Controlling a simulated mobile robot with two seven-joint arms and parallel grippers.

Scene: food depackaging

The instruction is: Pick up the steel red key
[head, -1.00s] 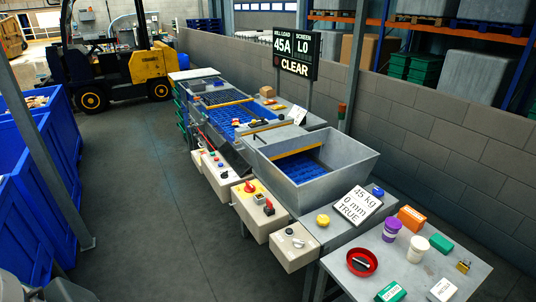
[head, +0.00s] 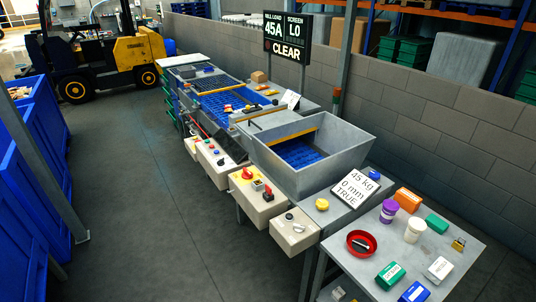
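A red round dish (head: 350,250) sits on the grey table at the lower right. A small dark and steel-coloured item (head: 362,243) lies inside the dish; it is too small to tell whether it is the steel red key. I cannot make out a key for certain anywhere else. Neither of my grippers is in view.
The grey table (head: 440,225) also holds a purple-lidded tub (head: 390,211), a white tub (head: 415,230), orange (head: 407,199), green (head: 390,275) and blue boxes (head: 414,292), and a brass padlock (head: 458,244). Control boxes (head: 294,232) line the machine.

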